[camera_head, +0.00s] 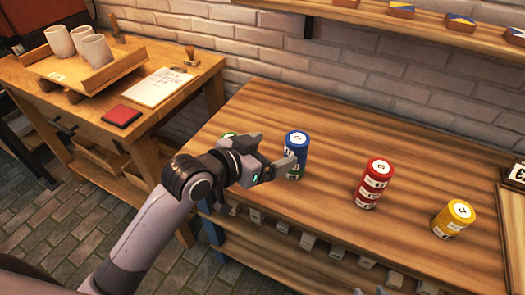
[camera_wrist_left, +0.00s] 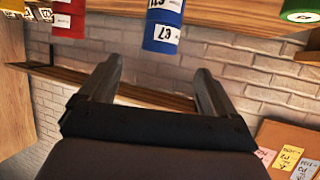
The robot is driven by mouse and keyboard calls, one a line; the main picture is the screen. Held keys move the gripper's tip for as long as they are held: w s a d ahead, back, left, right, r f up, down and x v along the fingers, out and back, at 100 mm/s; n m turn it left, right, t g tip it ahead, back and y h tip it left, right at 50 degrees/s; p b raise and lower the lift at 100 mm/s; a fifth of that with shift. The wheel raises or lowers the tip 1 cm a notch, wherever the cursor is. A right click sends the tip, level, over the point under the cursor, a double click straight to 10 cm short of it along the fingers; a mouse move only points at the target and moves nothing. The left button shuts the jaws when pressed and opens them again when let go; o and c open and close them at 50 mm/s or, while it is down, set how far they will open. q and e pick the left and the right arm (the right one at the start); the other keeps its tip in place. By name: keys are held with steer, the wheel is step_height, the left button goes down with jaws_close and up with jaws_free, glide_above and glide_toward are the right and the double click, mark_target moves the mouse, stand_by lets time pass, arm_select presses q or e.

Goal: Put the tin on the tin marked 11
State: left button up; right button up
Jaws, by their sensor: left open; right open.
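The blue tins also show upside down in the left wrist view (camera_wrist_left: 163,28). A green tin (camera_head: 228,137) is mostly hidden behind my left gripper. I cannot surely read a label 11. My left gripper (camera_head: 272,152) is open and empty, its fingers pointing toward the blue stack. The tips of my right gripper (camera_head: 369,291) barely show at the bottom edge.
A side table at the left holds white cups (camera_head: 60,41) on a wooden rack, a paper sheet (camera_head: 158,87) and a red pad (camera_head: 121,116). A wall shelf (camera_head: 400,22) with small blocks runs along the back. The long table is clear between the stacks and the wall.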

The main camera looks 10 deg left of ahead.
arm_select(q)
steer(key=s+a+f+n+y, duration=0.2)
steer(key=s+a+f+y, duration=0.1)
steer(key=s+a+f, duration=0.4)
steer(key=s+a+f+n+y, duration=0.2)
steer(key=s+a+f, duration=0.5)
steer(key=s+f, duration=0.5)
step_height(320, 180, down, 3)
steer(key=shift+a+f+n+g+y, duration=0.15)
steer(key=shift+a+n+g+y, duration=0.15)
steer(key=shift+a+n+y, duration=0.1)
